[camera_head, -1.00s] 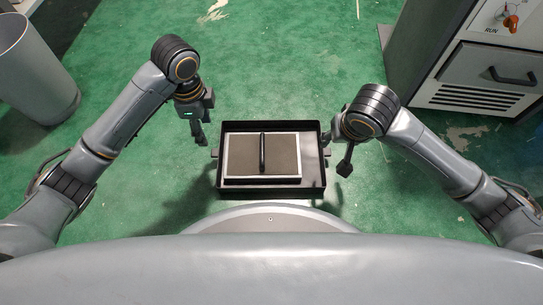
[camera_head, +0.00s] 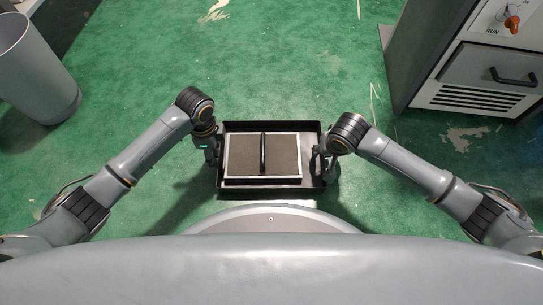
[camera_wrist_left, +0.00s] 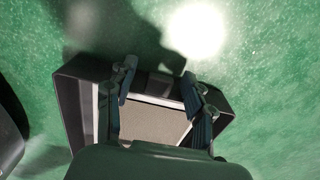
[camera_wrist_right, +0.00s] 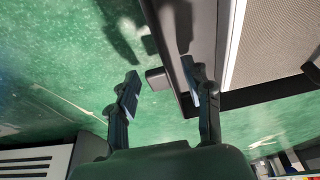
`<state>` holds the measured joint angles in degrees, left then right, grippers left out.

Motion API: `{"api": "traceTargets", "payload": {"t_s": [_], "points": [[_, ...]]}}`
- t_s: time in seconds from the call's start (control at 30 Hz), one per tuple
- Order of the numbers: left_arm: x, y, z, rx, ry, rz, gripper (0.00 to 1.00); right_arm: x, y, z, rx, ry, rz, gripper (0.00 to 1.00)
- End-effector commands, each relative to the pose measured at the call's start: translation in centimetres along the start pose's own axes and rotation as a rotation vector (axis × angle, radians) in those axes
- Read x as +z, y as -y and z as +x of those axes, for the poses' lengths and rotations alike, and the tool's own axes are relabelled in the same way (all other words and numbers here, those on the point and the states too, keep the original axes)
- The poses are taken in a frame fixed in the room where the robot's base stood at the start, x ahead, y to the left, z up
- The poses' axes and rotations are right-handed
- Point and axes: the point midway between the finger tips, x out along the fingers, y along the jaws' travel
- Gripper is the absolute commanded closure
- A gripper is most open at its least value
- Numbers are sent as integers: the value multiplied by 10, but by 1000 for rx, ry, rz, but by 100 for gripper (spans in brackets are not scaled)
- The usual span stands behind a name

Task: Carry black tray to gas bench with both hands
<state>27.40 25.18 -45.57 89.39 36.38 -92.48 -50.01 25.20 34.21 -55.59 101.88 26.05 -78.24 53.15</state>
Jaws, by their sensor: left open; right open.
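The black tray (camera_head: 270,127) sits in front of my body. A flat grey-brown plate (camera_head: 240,155) with a light rim and a black bar handle (camera_head: 263,154) lies in it. My left gripper (camera_head: 211,157) is at the tray's left side; in the left wrist view its open fingers (camera_wrist_left: 158,84) are on either side of a dark side lug (camera_wrist_left: 158,86). My right gripper (camera_head: 322,158) is at the right side; in the right wrist view its open fingers (camera_wrist_right: 160,77) straddle another lug (camera_wrist_right: 157,79), with one finger over the tray wall (camera_wrist_right: 205,25). I cannot tell whether the fingers touch.
A grey cabinet (camera_head: 470,75) with a drawer handle and an orange knob stands at the upper right. A grey bin (camera_head: 35,75) stands at the upper left. The green floor (camera_head: 290,60) beyond the tray is clear.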

Motion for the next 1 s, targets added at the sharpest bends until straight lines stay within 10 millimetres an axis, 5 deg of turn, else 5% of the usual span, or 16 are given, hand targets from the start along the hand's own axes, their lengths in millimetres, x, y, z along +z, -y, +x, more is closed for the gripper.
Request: {"api": "traceTargets", "payload": {"t_s": [0.37, 0.6, 0.63, 1.0], "points": [[0, 0, 5, 1, 0, 1, 47, 0, 0, 4, 0, -1, 0, 50], [0, 0, 4, 1, 0, 0, 96, 0, 0, 4, 0, 0, 0, 99], [0, 0, 4, 1, 0, 0, 100, 0, 0, 4, 0, 0, 0, 100], [0, 0, 2, 0, 0, 0, 100, -1, 0, 2, 1, -1, 0, 100]]}}
